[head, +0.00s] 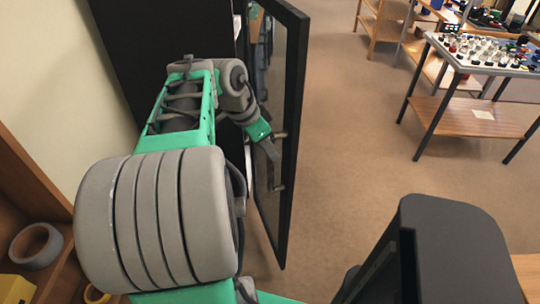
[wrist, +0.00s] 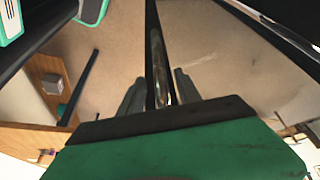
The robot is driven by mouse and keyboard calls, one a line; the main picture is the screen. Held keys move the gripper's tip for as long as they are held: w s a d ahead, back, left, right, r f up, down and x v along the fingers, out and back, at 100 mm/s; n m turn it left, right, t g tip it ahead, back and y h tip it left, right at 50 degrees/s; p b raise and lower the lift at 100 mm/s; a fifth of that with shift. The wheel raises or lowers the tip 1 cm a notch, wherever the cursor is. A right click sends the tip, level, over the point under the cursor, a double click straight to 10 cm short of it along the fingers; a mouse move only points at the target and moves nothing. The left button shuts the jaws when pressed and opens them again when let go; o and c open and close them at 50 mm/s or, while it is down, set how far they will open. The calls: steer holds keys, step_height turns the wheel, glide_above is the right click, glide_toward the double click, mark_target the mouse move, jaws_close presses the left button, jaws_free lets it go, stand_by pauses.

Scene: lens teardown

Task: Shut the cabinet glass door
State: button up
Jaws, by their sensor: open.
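The glass door (head: 290,70) of the black cabinet (head: 165,35) stands wide open, swung out from the cabinet front. It has a black frame and a grey bar handle (head: 280,135). My gripper (head: 268,149) is at the door beside the handle, with its fingers apart. In the wrist view the two fingers (wrist: 158,88) are open, and the handle bar (wrist: 158,65) runs between them beside the dark door frame. I see no clear grip on the bar. The cabinet's inside is mostly hidden by the door and my arm.
A wooden shelf unit (head: 22,170) with tape rolls (head: 37,246) stands at the left edge. A table (head: 440,45) with many small items stands at the upper right. The brown floor (head: 350,150) right of the door is clear.

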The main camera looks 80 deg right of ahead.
steer(key=x, duration=0.3)
steer(key=shift+c, duration=0.4)
jaws_close()
stand_by(1.0)
